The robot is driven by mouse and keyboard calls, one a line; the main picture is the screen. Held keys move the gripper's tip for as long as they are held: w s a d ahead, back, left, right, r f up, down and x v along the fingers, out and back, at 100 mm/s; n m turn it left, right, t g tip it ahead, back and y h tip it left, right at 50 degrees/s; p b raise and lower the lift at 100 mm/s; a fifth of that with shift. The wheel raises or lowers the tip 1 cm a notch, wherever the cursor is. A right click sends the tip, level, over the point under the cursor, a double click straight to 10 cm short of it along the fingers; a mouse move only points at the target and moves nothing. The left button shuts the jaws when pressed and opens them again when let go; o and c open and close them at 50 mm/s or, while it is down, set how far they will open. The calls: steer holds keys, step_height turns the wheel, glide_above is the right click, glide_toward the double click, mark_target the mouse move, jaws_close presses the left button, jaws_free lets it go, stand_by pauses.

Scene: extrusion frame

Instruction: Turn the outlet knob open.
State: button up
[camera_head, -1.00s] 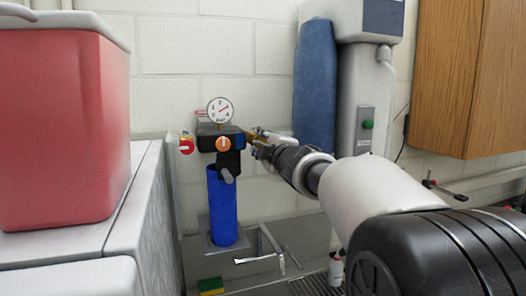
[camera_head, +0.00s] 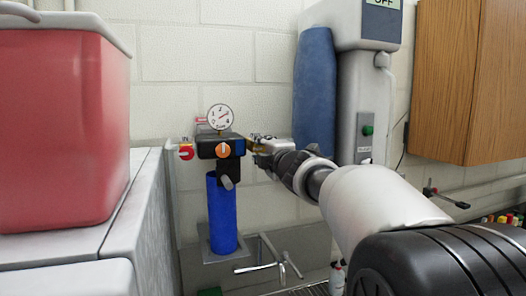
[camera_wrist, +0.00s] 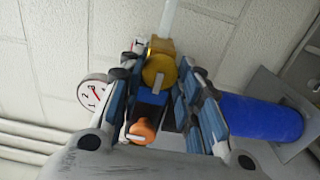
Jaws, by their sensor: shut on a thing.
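The filter unit (camera_head: 220,147) hangs on the wall, with a round gauge (camera_head: 220,117) above, an orange knob (camera_head: 223,150) in front and a blue bowl (camera_head: 222,215) below. A red knob (camera_head: 186,152) marked IN is on its left. My gripper (camera_head: 262,148) is at the unit's right side, at the outlet. In the wrist view, my gripper's (camera_wrist: 160,62) fingers are on both sides of the yellow outlet knob (camera_wrist: 158,70) and shut on it. In the head view the gripper mostly hides the knob, so how far it is turned cannot be told.
A red cooler (camera_head: 65,130) stands on a grey cabinet (camera_head: 125,205) at the left. A blue roll (camera_head: 315,90) and a grey wall unit (camera_head: 365,85) are right of the filter. A faucet (camera_head: 268,262) is below. A wooden cupboard (camera_head: 465,85) hangs at right.

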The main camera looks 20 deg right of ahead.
steer(key=o, duration=1)
steer(key=shift+o, duration=0.2)
steer(key=s, duration=1.2)
steer(key=shift+f, duration=0.1)
